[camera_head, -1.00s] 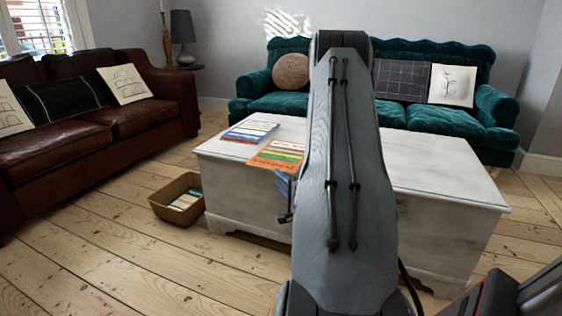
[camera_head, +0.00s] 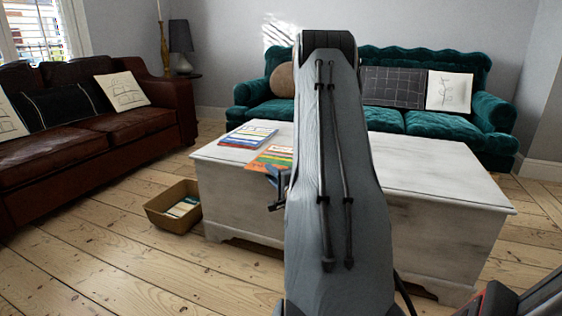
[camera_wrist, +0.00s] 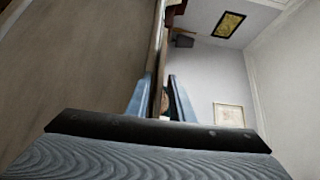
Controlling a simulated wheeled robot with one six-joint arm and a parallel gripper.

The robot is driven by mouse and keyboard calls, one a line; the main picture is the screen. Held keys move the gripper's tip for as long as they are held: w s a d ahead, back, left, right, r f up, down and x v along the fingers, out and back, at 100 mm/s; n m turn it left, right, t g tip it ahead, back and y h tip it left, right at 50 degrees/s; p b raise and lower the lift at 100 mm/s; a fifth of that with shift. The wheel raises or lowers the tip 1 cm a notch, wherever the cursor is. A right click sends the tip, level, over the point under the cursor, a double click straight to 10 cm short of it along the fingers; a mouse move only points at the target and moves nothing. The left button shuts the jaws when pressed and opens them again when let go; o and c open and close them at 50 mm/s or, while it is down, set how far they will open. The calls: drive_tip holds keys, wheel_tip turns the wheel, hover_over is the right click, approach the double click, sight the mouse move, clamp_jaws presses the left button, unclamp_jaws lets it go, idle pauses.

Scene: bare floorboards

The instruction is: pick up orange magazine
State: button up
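The orange magazine (camera_head: 268,158), with coloured stripes, lies flat near the front edge of the white coffee table (camera_head: 440,185), left of my arm. My arm hides its right part. My gripper (camera_head: 275,176) is at the table's front edge, by the magazine's near side, and only partly shows past the arm. In the wrist view, the blue fingers of my gripper (camera_wrist: 159,88) stand apart. A thin edge runs between them, and a small brownish patch shows there. I cannot tell whether the thin edge is the magazine or the table, or whether the fingers touch it.
A blue and white magazine (camera_head: 248,134) lies on the table's back left. A tan box (camera_head: 160,217) with papers stands on the floor to the left. A brown leather sofa (camera_head: 90,135) is at left and a green sofa (camera_head: 470,117) behind the table. Floorboards at front left are clear.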

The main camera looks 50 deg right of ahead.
clamp_jaws()
drive_tip(key=shift+r, duration=0.15)
